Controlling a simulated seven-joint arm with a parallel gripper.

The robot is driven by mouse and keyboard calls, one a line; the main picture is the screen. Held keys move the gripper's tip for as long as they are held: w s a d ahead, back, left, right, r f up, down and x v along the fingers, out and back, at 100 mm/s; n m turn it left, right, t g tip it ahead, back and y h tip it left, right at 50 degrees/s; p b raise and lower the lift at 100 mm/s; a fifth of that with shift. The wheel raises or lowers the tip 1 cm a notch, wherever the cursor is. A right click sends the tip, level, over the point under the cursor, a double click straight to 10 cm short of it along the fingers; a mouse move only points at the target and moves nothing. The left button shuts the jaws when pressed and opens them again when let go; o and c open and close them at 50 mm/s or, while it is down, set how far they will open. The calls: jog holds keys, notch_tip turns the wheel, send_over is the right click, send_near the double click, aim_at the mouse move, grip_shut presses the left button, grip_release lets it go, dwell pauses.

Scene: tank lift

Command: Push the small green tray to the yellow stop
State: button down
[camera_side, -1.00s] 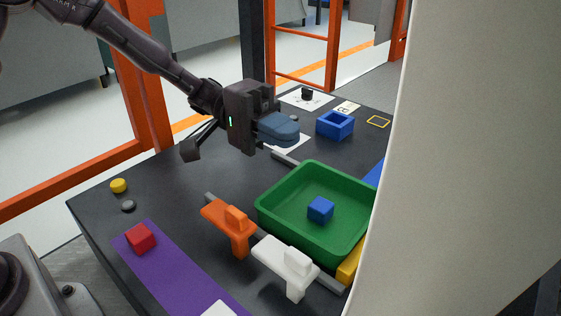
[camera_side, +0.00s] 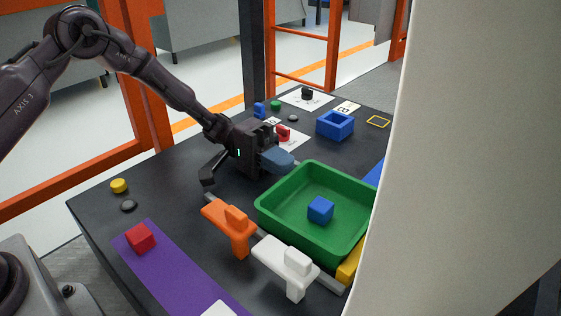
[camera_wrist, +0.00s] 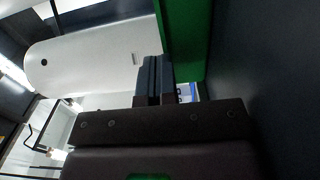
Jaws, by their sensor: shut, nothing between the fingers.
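The green tray (camera_side: 285,222) sits on the dark table in the side view, with a blue cube (camera_side: 320,209) inside it. The yellow stop (camera_side: 351,262) shows at the tray's lower right, partly hidden by a pale panel. My gripper (camera_side: 290,163) is shut and empty, low over the table at the tray's upper left corner. I cannot tell whether its fingers touch the tray. In the wrist view the tray's green wall (camera_wrist: 190,40) stands just beyond the fingers (camera_wrist: 153,75).
An orange fixture (camera_side: 228,222) and a white fixture (camera_side: 285,262) stand at the tray's lower left. A red cube (camera_side: 140,238) lies on a purple strip (camera_side: 165,270). A blue open box (camera_side: 335,125) is at the back. The pale panel (camera_side: 460,160) blocks the right side.

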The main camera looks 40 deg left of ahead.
jog(key=shift+s+d, duration=0.1)
jog(key=shift+s+d, duration=0.6)
jog(key=shift+s, duration=0.05)
